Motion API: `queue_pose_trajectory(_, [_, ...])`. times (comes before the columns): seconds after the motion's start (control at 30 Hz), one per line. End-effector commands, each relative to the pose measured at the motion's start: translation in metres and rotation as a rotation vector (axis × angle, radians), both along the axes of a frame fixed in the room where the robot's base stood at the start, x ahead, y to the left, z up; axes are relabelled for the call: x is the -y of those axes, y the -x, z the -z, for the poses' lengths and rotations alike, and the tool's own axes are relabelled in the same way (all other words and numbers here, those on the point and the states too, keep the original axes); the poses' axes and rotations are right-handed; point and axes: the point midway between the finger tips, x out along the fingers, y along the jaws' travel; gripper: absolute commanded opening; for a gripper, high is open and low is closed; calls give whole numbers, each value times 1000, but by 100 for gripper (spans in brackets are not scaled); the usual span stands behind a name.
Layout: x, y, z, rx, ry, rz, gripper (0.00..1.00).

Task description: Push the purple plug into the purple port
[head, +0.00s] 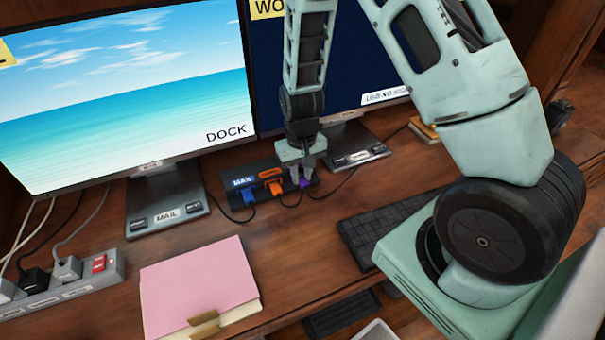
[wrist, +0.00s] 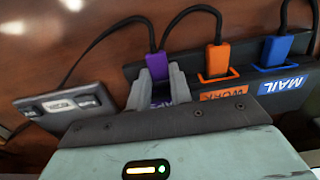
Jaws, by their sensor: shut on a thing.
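The black dock box (head: 231,174) stands on the desk between the two monitors; it also shows in the wrist view (wrist: 237,83). My gripper (head: 302,176) is at the dock's right end. In the wrist view its two grey fingers (wrist: 158,86) are shut on the purple plug (wrist: 157,63), which has a black cable behind it. The purple plug also shows small between the fingertips in the head view (head: 305,184). The purple port is hidden by the fingers and plug, so I cannot tell how deep the plug sits. A purple label shows partly between the fingers.
An orange plug (wrist: 217,58) and a blue plug (wrist: 274,50) sit in their ports beside the purple one. A monitor base (head: 352,157) stands close to the gripper. A keyboard (head: 385,222), pink folder (head: 197,277) and power strip (head: 75,286) lie on the desk.

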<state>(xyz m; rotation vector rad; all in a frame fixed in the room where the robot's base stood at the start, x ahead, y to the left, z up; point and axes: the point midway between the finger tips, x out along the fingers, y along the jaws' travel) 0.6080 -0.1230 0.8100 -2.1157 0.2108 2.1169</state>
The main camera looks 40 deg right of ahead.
Motion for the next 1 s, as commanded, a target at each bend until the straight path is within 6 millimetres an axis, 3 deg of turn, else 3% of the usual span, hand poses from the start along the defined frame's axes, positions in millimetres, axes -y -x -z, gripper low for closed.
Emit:
queue_pose_trajectory(0.47, [2,-10,0,2,0,1,0])
queue_pose_trajectory(0.5, [2,-11,0,2,0,1,26])
queue_pose_trajectory(0.57, [2,-11,0,3,1,1,43])
queue_pose_trajectory(0.6, [2,-11,0,3,1,1,46])
queue_pose_trajectory(0.87, [3,-12,-3,7,1,1,46])
queue_pose_trajectory(1.0, [3,-13,-18,11,1,1,46])
